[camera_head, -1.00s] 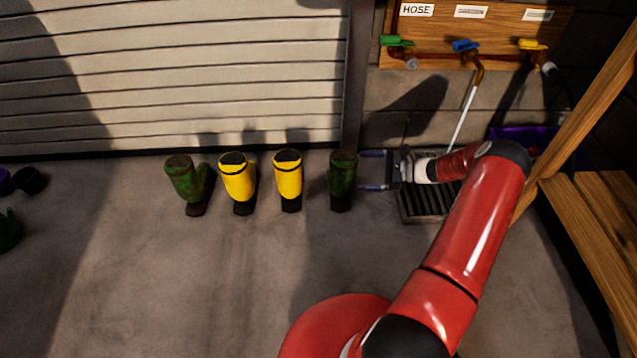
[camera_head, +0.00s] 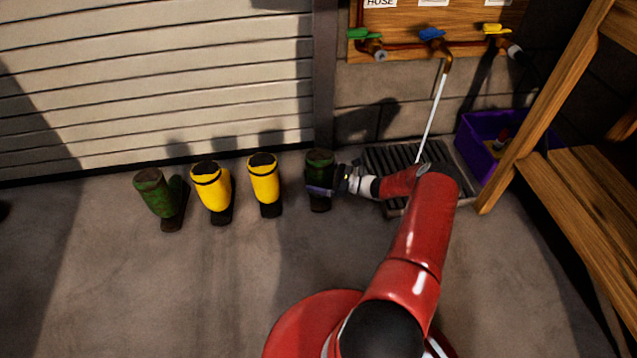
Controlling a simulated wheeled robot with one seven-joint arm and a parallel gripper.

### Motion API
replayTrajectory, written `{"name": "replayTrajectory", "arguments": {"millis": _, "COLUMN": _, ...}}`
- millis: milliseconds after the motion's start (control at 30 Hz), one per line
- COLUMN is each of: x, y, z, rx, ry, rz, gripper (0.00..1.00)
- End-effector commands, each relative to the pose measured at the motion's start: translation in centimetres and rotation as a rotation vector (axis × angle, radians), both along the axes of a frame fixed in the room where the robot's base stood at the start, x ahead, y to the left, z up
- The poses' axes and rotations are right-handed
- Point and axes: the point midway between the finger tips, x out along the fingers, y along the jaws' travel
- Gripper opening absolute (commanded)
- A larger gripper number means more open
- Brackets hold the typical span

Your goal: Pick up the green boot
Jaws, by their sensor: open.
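A dark green boot (camera_head: 320,163) stands upright on the concrete floor at the right end of a row of boots. The near finger crosses in front of the shaft; the far finger is hidden, so I cannot tell whether the jaws touch the boot. The gripper is open. Another green boot (camera_head: 158,195) stands at the left end of the row, its shaft leaning left.
Two yellow boots (camera_head: 212,190) (camera_head: 265,183) stand between the green ones. Behind them is a ribbed shutter (camera_head: 150,80). A floor grate (camera_head: 400,155), a purple bin (camera_head: 480,135) and a wooden shelf (camera_head: 575,190) are at right. The front floor is clear.

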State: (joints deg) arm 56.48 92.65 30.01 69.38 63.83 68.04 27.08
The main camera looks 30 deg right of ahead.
Motion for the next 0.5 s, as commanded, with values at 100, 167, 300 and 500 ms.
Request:
{"name": "replayTrajectory", "arguments": {"millis": 100, "x": 0.81, "y": 0.95, "z": 0.01, "rx": -0.001, "ry": -0.001, "rz": 0.001, "gripper": 0.98}}
{"name": "replayTrajectory", "arguments": {"millis": 167, "x": 0.89, "y": 1.04, "z": 0.01, "rx": -0.001, "ry": -0.001, "rz": 0.001, "gripper": 0.98}}
{"name": "replayTrajectory", "arguments": {"millis": 300, "x": 0.87, "y": 1.00, "z": 0.02, "rx": -0.001, "ry": -0.001, "rz": 0.001, "gripper": 0.98}}
{"name": "replayTrajectory", "arguments": {"millis": 500, "x": 0.85, "y": 0.98, "z": 0.02, "rx": -0.001, "ry": -0.001, "rz": 0.001, "gripper": 0.72}}
